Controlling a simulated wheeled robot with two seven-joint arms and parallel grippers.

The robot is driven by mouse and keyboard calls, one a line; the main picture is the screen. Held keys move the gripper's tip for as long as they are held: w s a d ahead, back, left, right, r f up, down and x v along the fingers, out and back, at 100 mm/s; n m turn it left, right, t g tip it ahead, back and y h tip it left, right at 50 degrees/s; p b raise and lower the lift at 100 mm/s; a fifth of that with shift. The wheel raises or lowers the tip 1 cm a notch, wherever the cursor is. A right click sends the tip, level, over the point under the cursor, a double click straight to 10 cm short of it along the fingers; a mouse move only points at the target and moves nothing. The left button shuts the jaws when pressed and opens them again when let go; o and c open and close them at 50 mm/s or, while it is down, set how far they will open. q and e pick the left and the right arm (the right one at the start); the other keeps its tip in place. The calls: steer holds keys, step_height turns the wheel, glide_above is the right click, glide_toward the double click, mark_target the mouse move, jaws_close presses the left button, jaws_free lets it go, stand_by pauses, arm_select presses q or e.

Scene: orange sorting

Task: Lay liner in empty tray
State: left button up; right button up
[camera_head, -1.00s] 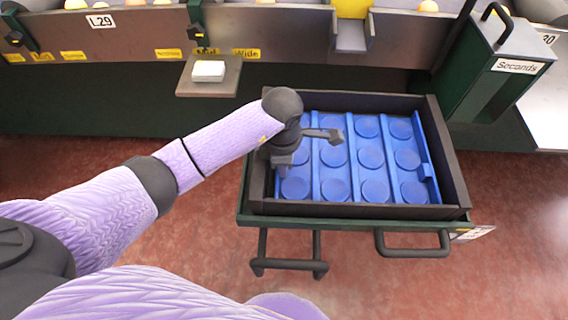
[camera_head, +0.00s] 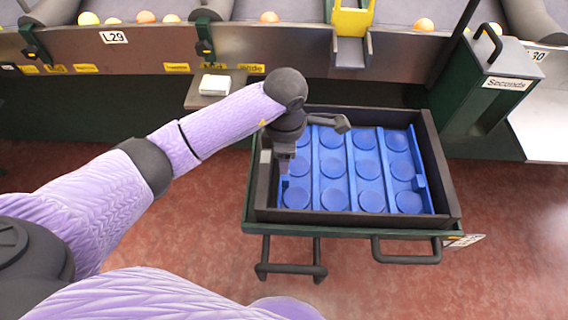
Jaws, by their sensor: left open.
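The tray (camera_head: 444,182) is a dark, open box on a green cart. A blue liner (camera_head: 345,172) with rows of round cups lies inside it and appears flat. The liner's left edge is partly hidden by my arm. My left gripper (camera_head: 283,165) points down over the left end of the liner, close to the tray's left wall. It is open; I cannot tell whether its fingers touch the liner. My right gripper is out of the picture.
A small shelf (camera_head: 228,94) with a white stack (camera_head: 214,85) sticks out behind the tray. A green Seconds bin (camera_head: 485,85) stands at the back right. Oranges (camera_head: 145,17) lie on the conveyor behind. Cart handles (camera_head: 407,259) jut out in front.

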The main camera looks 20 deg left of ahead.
arm_select(q)
step_height(320, 180, up, 4)
steer(key=shift+r+p, duration=0.25)
steer(key=shift+p, duration=0.25)
stand_by(0.5)
